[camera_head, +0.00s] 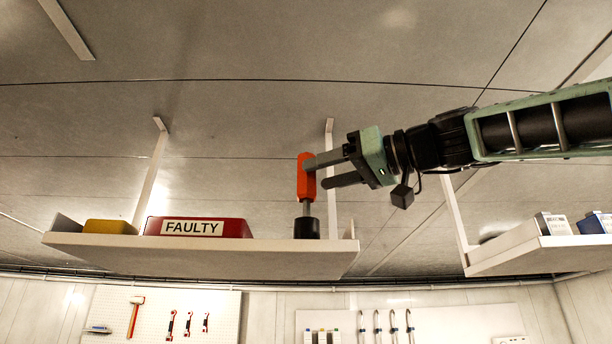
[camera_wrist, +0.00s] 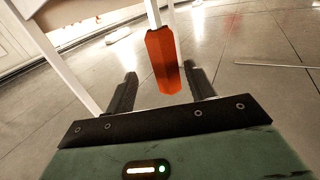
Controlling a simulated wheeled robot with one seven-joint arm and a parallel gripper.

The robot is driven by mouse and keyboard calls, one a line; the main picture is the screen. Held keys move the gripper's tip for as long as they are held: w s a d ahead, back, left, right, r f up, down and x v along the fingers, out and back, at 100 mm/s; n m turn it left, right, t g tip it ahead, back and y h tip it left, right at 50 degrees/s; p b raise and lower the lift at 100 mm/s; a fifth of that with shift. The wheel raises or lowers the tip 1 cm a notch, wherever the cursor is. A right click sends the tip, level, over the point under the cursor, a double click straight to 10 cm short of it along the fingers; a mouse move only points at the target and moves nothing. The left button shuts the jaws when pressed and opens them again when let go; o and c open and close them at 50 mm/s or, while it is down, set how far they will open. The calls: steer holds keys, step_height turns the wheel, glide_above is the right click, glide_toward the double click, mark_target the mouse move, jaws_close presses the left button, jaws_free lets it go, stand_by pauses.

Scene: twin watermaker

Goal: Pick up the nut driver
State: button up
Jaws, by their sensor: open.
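The nut driver (camera_head: 306,178) has an orange-red handle and a grey shaft. It stands upright in a black cylindrical base (camera_head: 307,229) near the right end of a white hanging shelf (camera_head: 200,250). My gripper (camera_head: 313,173) reaches in from the right at the height of the handle, with its fingers open. In the head view one finger overlaps the handle's edge. In the wrist view the handle (camera_wrist: 163,62) lies between the two fingertips (camera_wrist: 160,68), with a visible gap on each side. The fingers are not closed on it.
A red bin marked FAULTY (camera_head: 196,227) and a yellow item (camera_head: 110,227) sit left on the same shelf. White brackets (camera_head: 152,175) hold up the shelf. A second shelf (camera_head: 540,250) with small boxes is at the right. Tools hang on the wall below.

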mark_target(299, 177)
steer(key=p+x, duration=0.1)
steer(key=x, duration=0.1)
steer(key=p+x, duration=0.2)
steer(key=x, duration=0.1)
steer(key=shift+s+a+r+p, duration=0.1)
steer(key=shift+s+a+p, duration=0.2)
steer(key=shift+a, duration=0.05)
steer(key=shift+w+a, duration=0.2)
steer(key=shift+a, duration=0.1)
jaws_close()
